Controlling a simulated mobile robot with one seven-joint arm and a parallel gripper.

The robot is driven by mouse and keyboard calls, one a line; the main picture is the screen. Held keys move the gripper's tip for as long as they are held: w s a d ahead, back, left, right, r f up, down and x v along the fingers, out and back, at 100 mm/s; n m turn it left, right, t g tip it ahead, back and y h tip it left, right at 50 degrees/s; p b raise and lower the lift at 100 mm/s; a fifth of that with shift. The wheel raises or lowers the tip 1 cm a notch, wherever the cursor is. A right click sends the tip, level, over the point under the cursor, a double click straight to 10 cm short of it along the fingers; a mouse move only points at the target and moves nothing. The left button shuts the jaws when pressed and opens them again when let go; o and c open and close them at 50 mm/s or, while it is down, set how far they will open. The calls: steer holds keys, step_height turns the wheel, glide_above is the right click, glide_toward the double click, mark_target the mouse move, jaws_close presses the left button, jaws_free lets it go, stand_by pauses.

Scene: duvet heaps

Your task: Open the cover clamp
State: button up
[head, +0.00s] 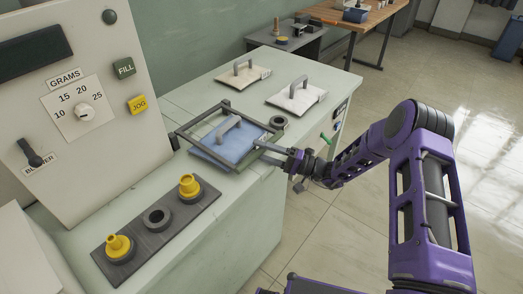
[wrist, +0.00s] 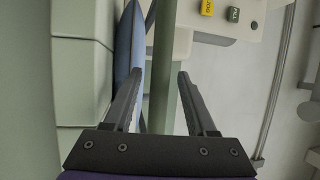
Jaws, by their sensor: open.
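The cover clamp is a dark, open rectangular frame (head: 203,119) over a blue cover (head: 212,150) on the pale counter. My gripper (head: 259,149) reaches in from the right, at the frame's near right side. In the wrist view my gripper (wrist: 165,76) is open, its two dark fingers apart. A greenish bar (wrist: 166,45) runs between them with gaps showing, and looks like part of the clamp. The blue cover (wrist: 128,50) shows edge-on to the left. Exact fingertip contact is too small to tell.
A control panel (head: 84,75) with dial and buttons stands at left. A dark plate (head: 145,235) with yellow fittings (head: 118,247) lies on the near counter. Two white pads with handles (head: 242,77) (head: 296,96) sit farther back. A dark ring (head: 279,122) lies near the frame. Floor at right is open.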

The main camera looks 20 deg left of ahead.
jaws_close()
stand_by(1.4)
